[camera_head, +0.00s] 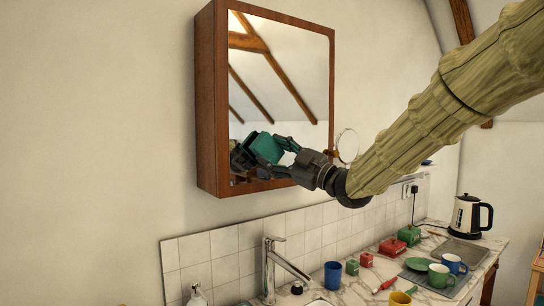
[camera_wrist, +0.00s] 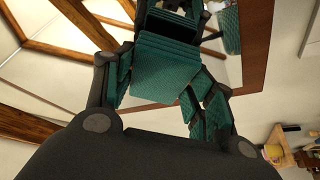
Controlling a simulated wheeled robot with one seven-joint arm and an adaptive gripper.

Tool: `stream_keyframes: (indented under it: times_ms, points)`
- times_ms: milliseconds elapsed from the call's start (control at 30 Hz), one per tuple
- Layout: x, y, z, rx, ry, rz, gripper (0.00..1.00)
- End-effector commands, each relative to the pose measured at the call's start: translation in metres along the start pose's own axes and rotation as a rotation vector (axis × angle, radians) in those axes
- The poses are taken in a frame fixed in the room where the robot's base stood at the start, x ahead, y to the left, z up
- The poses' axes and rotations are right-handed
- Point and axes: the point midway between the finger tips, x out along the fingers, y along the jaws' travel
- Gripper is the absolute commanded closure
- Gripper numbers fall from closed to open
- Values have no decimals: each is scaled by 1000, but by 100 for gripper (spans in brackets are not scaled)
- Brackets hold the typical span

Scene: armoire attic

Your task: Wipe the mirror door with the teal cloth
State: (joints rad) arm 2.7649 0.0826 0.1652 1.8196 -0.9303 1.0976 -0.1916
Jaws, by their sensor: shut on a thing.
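The mirror door (camera_head: 285,75) is the front of a brown wooden wall cabinet (camera_head: 207,100) and looks shut. It reflects roof beams. My gripper (camera_head: 281,157) is shut on the teal cloth (camera_head: 266,147), in front of the door's lower part. In the wrist view the folded cloth (camera_wrist: 165,78) sits between my fingers, close to the glass. A dark reflection of my gripper and cloth shows beside and above them. I cannot tell whether the cloth touches the glass.
A round mirror (camera_head: 347,146) stands out beside the cabinet's right edge, close to my arm. Below are a tall tap (camera_head: 270,262), a blue cup (camera_head: 332,274), red and green containers, mugs and a kettle (camera_head: 466,215) on the counter. The wall left of the cabinet is bare.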

Motion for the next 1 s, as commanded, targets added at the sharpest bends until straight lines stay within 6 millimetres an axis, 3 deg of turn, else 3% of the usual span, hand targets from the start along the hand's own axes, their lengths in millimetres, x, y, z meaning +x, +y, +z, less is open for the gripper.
stream_keyframes:
  times_ms: [533,1000]
  points:
    - [-37,0,-16,0,1,2,64]
    - [-42,0,-18,0,1,1,64]
